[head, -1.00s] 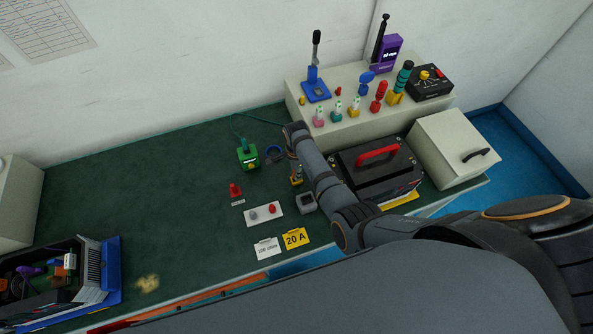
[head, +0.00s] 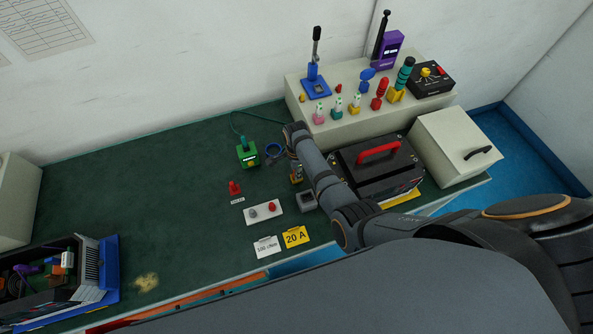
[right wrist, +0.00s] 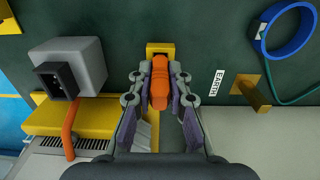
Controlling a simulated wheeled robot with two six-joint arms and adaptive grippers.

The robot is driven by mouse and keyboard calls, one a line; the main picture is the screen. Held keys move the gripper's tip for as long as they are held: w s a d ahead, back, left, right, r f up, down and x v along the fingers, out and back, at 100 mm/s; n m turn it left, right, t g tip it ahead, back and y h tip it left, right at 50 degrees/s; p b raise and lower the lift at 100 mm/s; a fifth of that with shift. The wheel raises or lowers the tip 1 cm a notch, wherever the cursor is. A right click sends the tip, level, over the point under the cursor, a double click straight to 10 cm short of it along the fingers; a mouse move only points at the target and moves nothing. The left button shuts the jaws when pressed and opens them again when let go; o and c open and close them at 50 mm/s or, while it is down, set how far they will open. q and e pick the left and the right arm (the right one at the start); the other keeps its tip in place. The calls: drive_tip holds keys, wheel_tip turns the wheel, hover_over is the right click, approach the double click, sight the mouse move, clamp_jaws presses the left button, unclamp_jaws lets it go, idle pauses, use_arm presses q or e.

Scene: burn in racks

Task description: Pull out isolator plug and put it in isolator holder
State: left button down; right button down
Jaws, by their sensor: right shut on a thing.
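My right gripper (right wrist: 160,92) is shut on an orange plug (right wrist: 160,80), which looks like the isolator plug. The plug's far end is at a small yellow block (right wrist: 160,48) on the green bench; I cannot tell whether it is seated in it or just above it. In the head view my right gripper (head: 294,160) reaches down over the yellow block (head: 297,179), and my arm hides most of both. No holder's label can be read here. My left gripper is not in view.
A grey socket box (right wrist: 70,68) is beside the block, and a brass peg (right wrist: 252,90) by an EARTH label on the other side. A blue cable coil (head: 275,153), a red plug (head: 234,187) and a black case (head: 375,170) stand nearby. The bench's left middle is clear.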

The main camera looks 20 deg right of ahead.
drive_tip(key=shift+f+b, duration=0.3)
drive_tip(key=shift+f, duration=0.15)
drive_tip(key=c, duration=1.2)
unclamp_jaws()
drive_tip(key=shift+r, duration=0.1)
wheel_tip(320, 180, up, 12)
drive_tip(key=shift+f, duration=0.1)
